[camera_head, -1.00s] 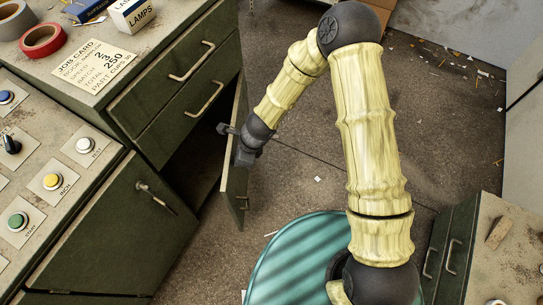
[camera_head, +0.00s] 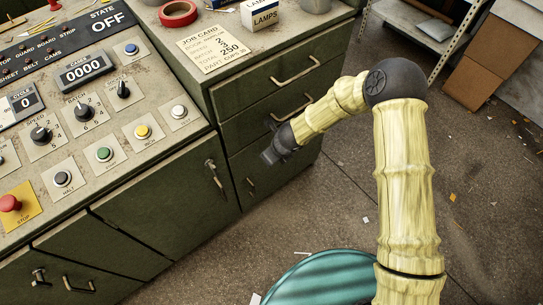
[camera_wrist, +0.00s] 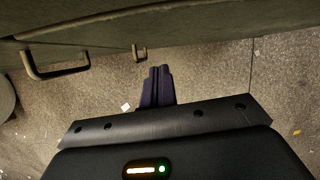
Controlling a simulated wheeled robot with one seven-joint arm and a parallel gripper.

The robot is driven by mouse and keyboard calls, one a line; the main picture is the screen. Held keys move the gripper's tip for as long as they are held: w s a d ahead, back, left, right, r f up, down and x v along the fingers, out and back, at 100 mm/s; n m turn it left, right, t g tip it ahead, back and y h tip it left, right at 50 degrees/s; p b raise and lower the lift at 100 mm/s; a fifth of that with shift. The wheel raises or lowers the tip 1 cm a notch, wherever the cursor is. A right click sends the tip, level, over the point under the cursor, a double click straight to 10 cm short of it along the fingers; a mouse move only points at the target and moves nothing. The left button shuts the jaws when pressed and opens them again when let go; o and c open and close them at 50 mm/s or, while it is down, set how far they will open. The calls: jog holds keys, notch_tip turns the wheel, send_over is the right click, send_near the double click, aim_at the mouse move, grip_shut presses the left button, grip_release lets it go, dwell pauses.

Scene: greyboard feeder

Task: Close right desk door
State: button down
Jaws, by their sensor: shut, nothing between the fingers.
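The right desk door (camera_head: 290,170) is the dark green panel under the two drawers, with a small handle (camera_head: 250,186) near its left edge. It looks flush or nearly flush with the cabinet front; I cannot tell whether a thin gap remains. My gripper (camera_head: 270,157) is shut and empty, at the upper part of the door's outer face. In the wrist view its fingers (camera_wrist: 157,70) are together, below a small handle (camera_wrist: 139,53). Whether they touch the door cannot be told.
Two drawers with bar handles (camera_head: 285,105) are above the door. Another green door (camera_head: 165,205) with a handle lies to the left, under the control panel (camera_head: 85,110). A teal striped round surface (camera_head: 320,280) is in front. The floor (camera_head: 345,215) to the right is mostly clear, with scraps.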

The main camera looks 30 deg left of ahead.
jog(key=s+d+r, duration=0.2)
jog(key=d+r, duration=0.5)
jog(key=r, duration=0.2)
jog(key=shift+s, duration=0.3)
dwell(0.3)
jog(key=shift+w+d+r, duration=0.1)
dwell(0.3)
